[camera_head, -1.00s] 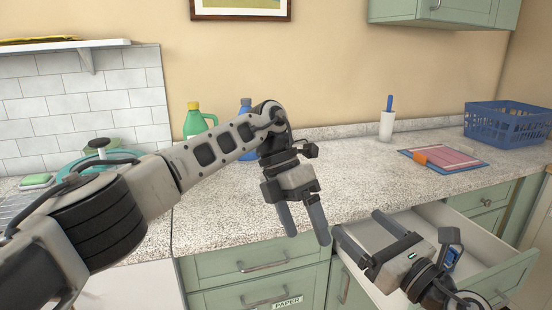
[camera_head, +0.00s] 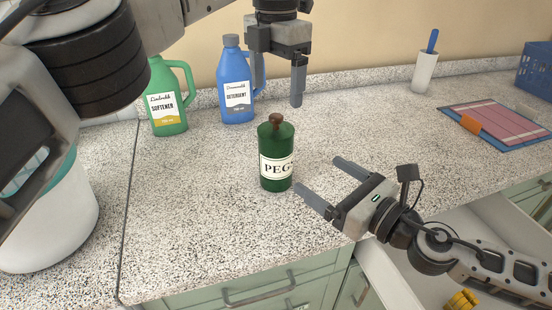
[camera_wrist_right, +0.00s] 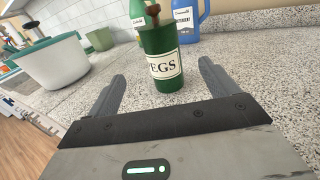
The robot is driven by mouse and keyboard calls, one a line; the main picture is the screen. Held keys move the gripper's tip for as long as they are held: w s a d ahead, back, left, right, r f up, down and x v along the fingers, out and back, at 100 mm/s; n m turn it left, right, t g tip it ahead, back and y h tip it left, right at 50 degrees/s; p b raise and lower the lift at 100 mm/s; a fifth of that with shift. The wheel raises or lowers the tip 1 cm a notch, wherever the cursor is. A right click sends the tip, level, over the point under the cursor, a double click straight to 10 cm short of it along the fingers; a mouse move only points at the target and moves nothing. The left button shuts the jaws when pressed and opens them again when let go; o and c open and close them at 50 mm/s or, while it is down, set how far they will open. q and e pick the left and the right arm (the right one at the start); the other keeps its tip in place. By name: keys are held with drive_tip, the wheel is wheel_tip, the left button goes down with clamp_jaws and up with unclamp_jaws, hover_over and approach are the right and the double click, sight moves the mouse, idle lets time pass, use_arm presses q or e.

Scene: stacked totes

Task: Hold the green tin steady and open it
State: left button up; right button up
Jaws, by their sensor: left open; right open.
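The green tin (camera_head: 277,142) stands upright on the speckled counter, with a label reading "PEG..." and a brown knob (camera_head: 276,119) on its lid. It also shows in the right wrist view (camera_wrist_right: 160,42), ahead of and between the fingers. My right gripper (camera_head: 322,178) is open and empty, to the right of the tin, with its fingers pointing at it and apart from it. My left gripper (camera_head: 278,90) is open and empty, pointing down above and behind the tin in the picture. The lid sits on the tin.
A green softener bottle (camera_head: 168,98) and a blue detergent bottle (camera_head: 235,82) stand behind the tin. A white tub (camera_head: 48,222) is at the left. An open drawer (camera_head: 385,280) lies below my right arm. A pink board (camera_head: 500,130) and a white holder (camera_head: 424,72) are at the right.

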sight(287, 153)
use_arm(q)
drive_tip(key=shift+w, duration=0.15)
use_arm(e)
drive_tip(key=x, duration=1.1)
drive_tip(key=shift+w+a, duration=0.1)
drive_tip(key=shift+w, duration=0.1)
